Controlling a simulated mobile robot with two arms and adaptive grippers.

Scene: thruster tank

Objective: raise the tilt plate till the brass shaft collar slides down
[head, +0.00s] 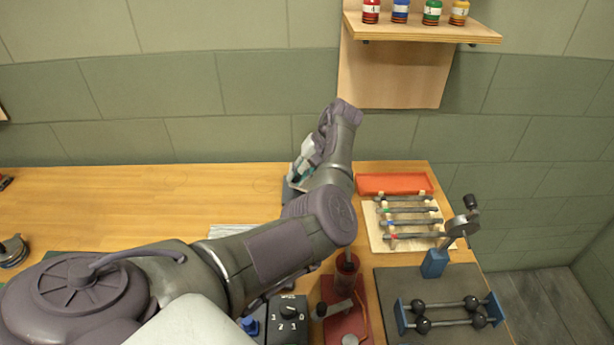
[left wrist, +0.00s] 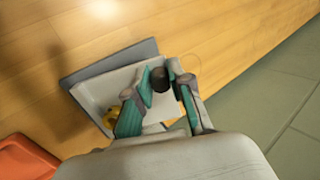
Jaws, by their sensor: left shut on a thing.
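The tilt plate (left wrist: 92,92) shows in the left wrist view as a pale tray-like surface beside a dark grey slab (left wrist: 75,78) on the wooden bench. My left gripper (left wrist: 160,80), with teal fingers, is shut on a black knob (left wrist: 160,84) at the plate's far side. A yellow brass piece, seemingly the shaft collar (left wrist: 108,118), shows at the plate's left side, partly hidden by a finger. I cannot tell how far the plate is tilted. In the head view my left gripper (head: 303,162) is at the bench's back, and my arm hides most of the plate. My right gripper is not in view.
An orange-red tray (head: 395,184) and a pale rack of metal rods (head: 375,228) stand right of my arm. A dark mat (head: 385,285) holds a lever stand and black-balled rods. A wall shelf (head: 425,30) with small jars hangs above. The bench's left back is clear.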

